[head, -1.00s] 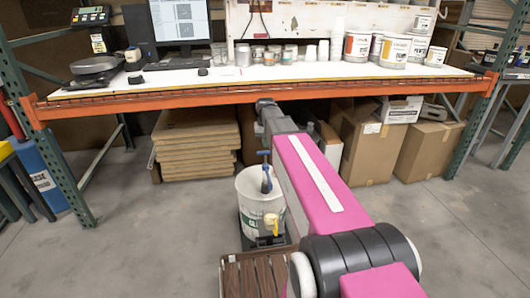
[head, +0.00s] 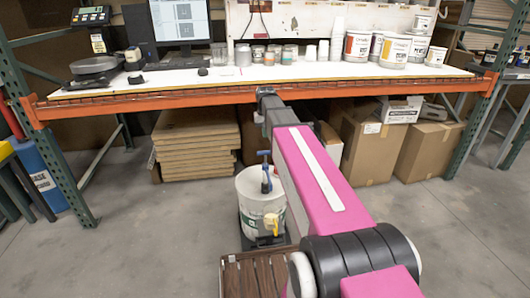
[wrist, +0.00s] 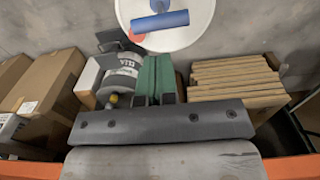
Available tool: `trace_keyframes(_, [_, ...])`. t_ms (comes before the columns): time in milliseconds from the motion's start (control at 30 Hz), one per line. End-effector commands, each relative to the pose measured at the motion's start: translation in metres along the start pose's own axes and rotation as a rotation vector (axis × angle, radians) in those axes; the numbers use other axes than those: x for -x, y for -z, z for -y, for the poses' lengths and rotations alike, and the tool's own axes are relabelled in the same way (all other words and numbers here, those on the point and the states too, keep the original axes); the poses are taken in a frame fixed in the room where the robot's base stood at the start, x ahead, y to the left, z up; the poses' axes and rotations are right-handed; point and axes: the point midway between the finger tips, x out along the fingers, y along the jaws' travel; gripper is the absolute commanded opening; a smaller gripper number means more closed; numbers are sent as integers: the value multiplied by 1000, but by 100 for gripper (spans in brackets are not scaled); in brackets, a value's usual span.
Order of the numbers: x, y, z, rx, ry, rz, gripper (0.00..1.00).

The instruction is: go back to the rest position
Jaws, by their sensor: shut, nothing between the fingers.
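My gripper (head: 265,94) is at the far end of my pink and black arm, in front of the orange shelf beam. Its fingers are small and partly hidden in the head view. In the wrist view the dark gripper bar (wrist: 160,122) crosses the lower picture, with short dark fingers (wrist: 155,98) at its upper edge. The gripper is shut and holds nothing.
The orange beam (head: 150,102) edges a white worktop (head: 330,72) with paint cans (head: 395,50). Below stand a white bucket (head: 256,212), flat stacked boxes (head: 198,143) and cartons (head: 368,150). The grey floor (head: 130,245) at left is open.

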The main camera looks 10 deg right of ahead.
Motion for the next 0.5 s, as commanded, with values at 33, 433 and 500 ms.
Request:
trace_keyframes(33, [5,0,0,0,0,-1,0])
trace_keyframes(433, [10,-1,0,0,0,0,0])
trace_keyframes(500, [4,-6,0,0,0,1,0])
